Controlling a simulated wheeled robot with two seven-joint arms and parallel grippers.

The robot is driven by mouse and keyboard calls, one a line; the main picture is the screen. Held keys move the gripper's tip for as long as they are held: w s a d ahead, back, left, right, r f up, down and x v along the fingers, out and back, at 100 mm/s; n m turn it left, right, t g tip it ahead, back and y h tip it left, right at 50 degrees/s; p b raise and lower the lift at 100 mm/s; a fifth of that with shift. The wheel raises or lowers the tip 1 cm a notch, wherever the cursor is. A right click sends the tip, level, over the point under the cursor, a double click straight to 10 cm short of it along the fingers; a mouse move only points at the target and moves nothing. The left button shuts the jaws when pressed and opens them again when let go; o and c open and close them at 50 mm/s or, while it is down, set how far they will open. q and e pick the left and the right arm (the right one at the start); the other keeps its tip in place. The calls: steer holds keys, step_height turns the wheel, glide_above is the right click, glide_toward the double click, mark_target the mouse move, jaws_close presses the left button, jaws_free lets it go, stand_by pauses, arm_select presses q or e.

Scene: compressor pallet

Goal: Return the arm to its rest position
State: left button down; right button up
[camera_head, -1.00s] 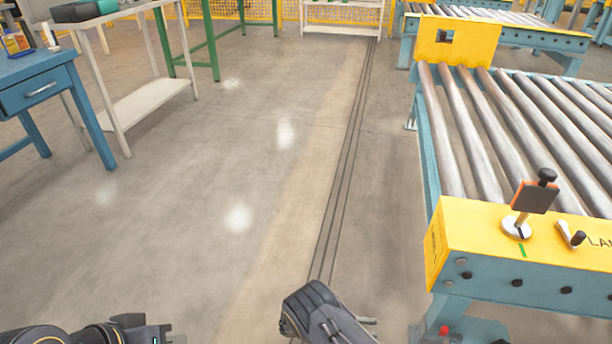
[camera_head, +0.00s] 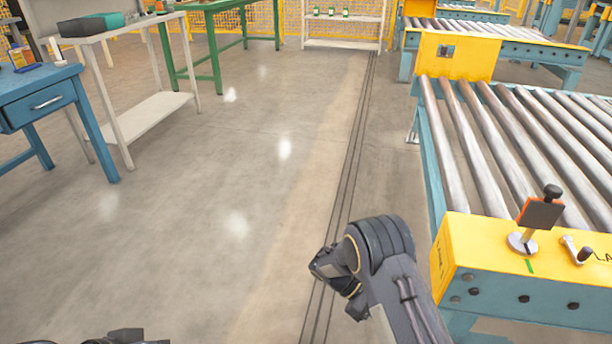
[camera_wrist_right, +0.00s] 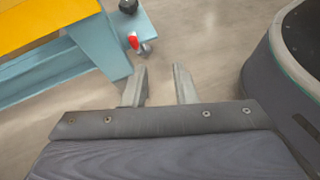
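My right arm (camera_head: 385,262) comes in from the bottom of the head view, bent over the floor just left of the yellow-ended roller conveyor. In the right wrist view my right gripper (camera_wrist_right: 160,86) has its two fingers apart, with only bare floor between and beyond them. Its fingertips are hard to make out in the head view. My left arm (camera_head: 125,337) shows only as a dark sliver at the bottom left edge; its fingers are out of sight.
The roller conveyor (camera_head: 520,278) stands close on the right, with an orange-and-black device (camera_head: 540,212) on its yellow end. Its blue frame (camera_wrist_right: 98,45) shows beside the right gripper. A blue table (camera_head: 45,88) and white bench (camera_head: 150,118) stand left. The middle floor is clear.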

step_height(320, 180, up, 10)
steer(key=s+d+m+y, duration=0.2)
steer(key=s+m+y, duration=0.15)
steer(key=y, duration=0.25)
steer(key=s+a+r+m+t+y+p, duration=0.25)
steer(key=s+r+m+t+y, duration=0.85)
steer(key=s+r, duration=0.65)
step_height(320, 180, up, 38)
steer(key=n+h+p, duration=0.1)
steer(key=h+p, duration=0.1)
steer(key=p, duration=3.6)
steer(key=shift+w+d+n+t, duration=0.25)
steer(key=shift+w+n+t, duration=0.05)
steer(key=shift+n+t, duration=0.1)
